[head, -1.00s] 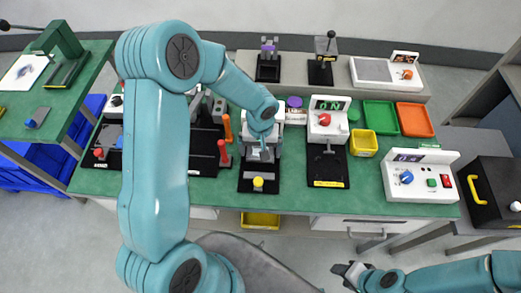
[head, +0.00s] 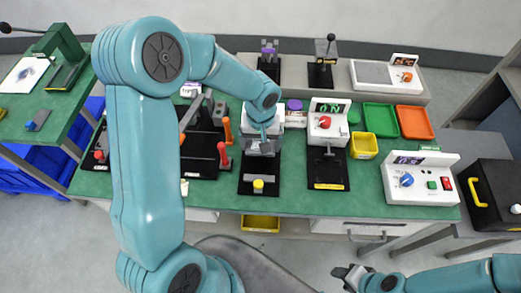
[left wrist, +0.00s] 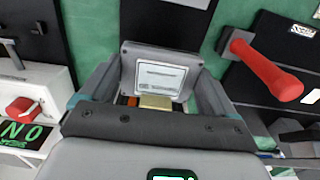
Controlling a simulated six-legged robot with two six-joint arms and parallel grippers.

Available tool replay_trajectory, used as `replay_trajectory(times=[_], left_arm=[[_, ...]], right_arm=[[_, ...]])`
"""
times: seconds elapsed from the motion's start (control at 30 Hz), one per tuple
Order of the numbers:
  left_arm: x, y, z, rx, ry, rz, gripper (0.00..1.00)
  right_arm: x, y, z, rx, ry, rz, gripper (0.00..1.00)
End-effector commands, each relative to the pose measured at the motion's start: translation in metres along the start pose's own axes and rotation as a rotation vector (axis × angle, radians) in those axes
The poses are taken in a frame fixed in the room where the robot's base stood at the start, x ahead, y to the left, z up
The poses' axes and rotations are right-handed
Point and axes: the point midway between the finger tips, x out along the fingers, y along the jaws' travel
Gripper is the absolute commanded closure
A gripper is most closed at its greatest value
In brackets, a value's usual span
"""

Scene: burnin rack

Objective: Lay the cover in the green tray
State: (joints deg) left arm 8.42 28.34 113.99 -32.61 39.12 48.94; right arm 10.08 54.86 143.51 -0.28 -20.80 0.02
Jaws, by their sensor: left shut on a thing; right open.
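The cover (left wrist: 160,75) is a grey square plate with a printed white label. In the left wrist view it stands between the two fingers of my left gripper (left wrist: 155,100), which is shut on it. In the head view my left gripper (head: 262,143) is over the black fixture with a yellow knob (head: 258,184), and the arm partly hides the cover. The green tray (head: 381,120) lies at the back right of the bench, empty, well to the right of the left gripper. My right gripper (head: 350,273) is open and empty, low in front of the bench.
An orange tray (head: 415,123) is right of the green tray, and a yellow bin (head: 363,145) in front of it. A red-knobbed station (head: 328,122) stands between the left gripper and the trays. A red handle (left wrist: 268,72) is close by in the left wrist view.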

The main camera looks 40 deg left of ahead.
Motion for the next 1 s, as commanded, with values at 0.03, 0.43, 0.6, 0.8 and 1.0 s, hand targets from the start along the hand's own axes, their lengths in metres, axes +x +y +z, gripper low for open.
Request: replay_trajectory(times=[0.03,0.43,0.6,0.8,1.0], left_arm=[[-0.017,0.001,-0.001,0.0,0.007,0.005,0.41],[-0.127,0.0,0.001,0.001,0.001,0.003,0.41],[-0.147,0.0,0.001,0.001,-0.002,0.001,0.41],[-0.152,0.0,0.001,0.005,-0.004,0.0,0.41],[-0.151,0.001,0.0,0.107,-0.003,0.0,0.41]], right_arm=[[0.001,0.0,0.0,0.0,0.0,0.0,0.54],[0.004,0.001,0.0,0.0,0.0,0.0,0.54],[0.004,0.001,0.0,0.0,0.0,0.0,0.54],[0.004,0.001,0.0,0.0,0.0,0.0,0.54],[0.004,0.001,0.0,0.0,0.0,0.0,0.54]])
